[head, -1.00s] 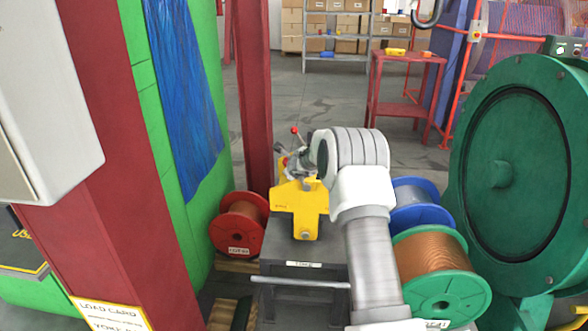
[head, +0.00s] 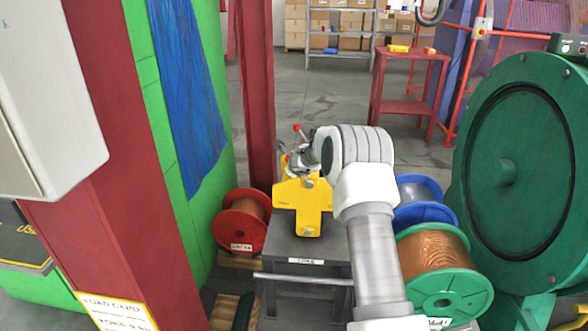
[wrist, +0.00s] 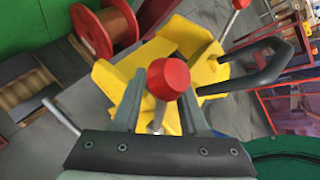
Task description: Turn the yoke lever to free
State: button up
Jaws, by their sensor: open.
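The yellow yoke (head: 302,205) sits on a grey stand (head: 292,249). It fills the middle of the wrist view (wrist: 205,62). A red ball knob (wrist: 168,79) on a short pale rod stands in front of it, between the fingers of my gripper (wrist: 163,88). The fingers are open; contact with the knob cannot be told. A second red knob (wrist: 240,3) tops a thin rod farther back. In the head view my gripper (head: 298,160) is at the yoke's top, partly hidden by my wrist, with a red knob (head: 296,128) above it. Which knob belongs to the yoke lever is unclear.
A red spool (head: 242,217) stands left of the stand; blue (head: 420,208) and copper-wound green (head: 437,265) spools stand right. A dark looped handle (wrist: 265,62) is close right of the yoke. A large green wheel (head: 512,180) is at right, a red post (head: 250,95) behind left.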

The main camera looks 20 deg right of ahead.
jog(key=b+v, duration=0.2)
jog(key=v, duration=1.5)
jog(key=shift+s+b, duration=0.25)
jog(key=shift+b, duration=0.1)
jog(key=shift+a, duration=0.1)
